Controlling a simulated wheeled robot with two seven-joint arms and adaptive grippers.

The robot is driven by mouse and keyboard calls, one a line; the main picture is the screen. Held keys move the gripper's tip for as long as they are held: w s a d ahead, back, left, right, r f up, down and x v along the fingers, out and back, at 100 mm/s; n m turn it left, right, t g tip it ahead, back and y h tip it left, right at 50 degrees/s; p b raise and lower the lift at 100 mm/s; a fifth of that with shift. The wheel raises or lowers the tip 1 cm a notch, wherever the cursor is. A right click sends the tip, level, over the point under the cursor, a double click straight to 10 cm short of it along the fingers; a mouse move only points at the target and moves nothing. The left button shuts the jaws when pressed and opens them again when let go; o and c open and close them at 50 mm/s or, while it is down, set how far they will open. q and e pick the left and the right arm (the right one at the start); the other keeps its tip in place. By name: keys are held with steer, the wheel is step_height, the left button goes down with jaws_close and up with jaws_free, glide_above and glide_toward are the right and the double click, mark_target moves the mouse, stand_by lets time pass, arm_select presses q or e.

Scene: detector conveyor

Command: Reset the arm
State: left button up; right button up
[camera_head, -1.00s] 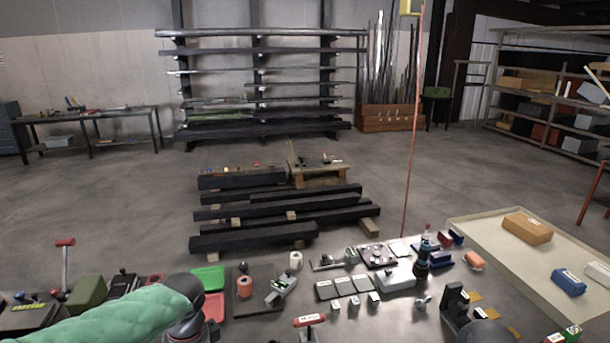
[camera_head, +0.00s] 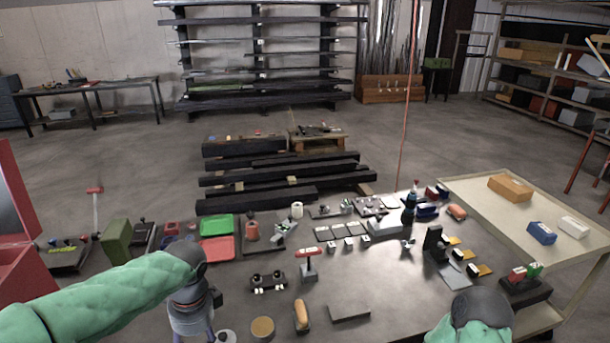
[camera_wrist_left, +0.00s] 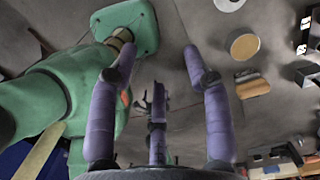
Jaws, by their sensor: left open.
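My left arm, in a green sleeve, comes in from the left in the head view. Its wrist hangs over the near left part of the dark table (camera_head: 375,280). The left gripper's fingers are mostly cut off by the bottom edge there. In the left wrist view the left gripper (camera_wrist_left: 157,55) shows purple fingers spread apart with nothing between them. A green padded part of my own body fills the left of that view. My right arm shows only as a green and dark link at the bottom right of the head view; its gripper is out of view.
Near my left wrist lie a round tan disc (camera_head: 262,327), an orange oblong piece (camera_head: 301,315) and a grey plate (camera_head: 349,312). A red-topped stand (camera_head: 308,259) is behind them. Green (camera_head: 216,225) and red (camera_head: 217,248) trays sit further back. A pale side table (camera_head: 470,197) is right.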

arm_select(q)
steer(key=d+f+n+h, duration=0.2)
steer(key=d+f+n, duration=0.15)
steer(key=f, duration=0.75)
steer(key=d+f+n+h, duration=0.2)
steer(key=d+f+n, duration=0.15)
steer(key=f, duration=0.85)
steer(key=s+d+f+n+h, duration=0.1)
steer(key=s+d+f+n, duration=0.3)
steer(key=s+f+n, duration=1.1)
steer(key=w+d+f+m+b, duration=0.2)
steer(key=w+f+m+b, duration=0.1)
steer(key=f+b, duration=0.7)
steer(key=shift+w+m+t, duration=0.3)
steer(key=shift+w+m, duration=0.05)
steer(key=shift+m, duration=0.35)
arm_select(e)
step_height(320, 180, down, 10)
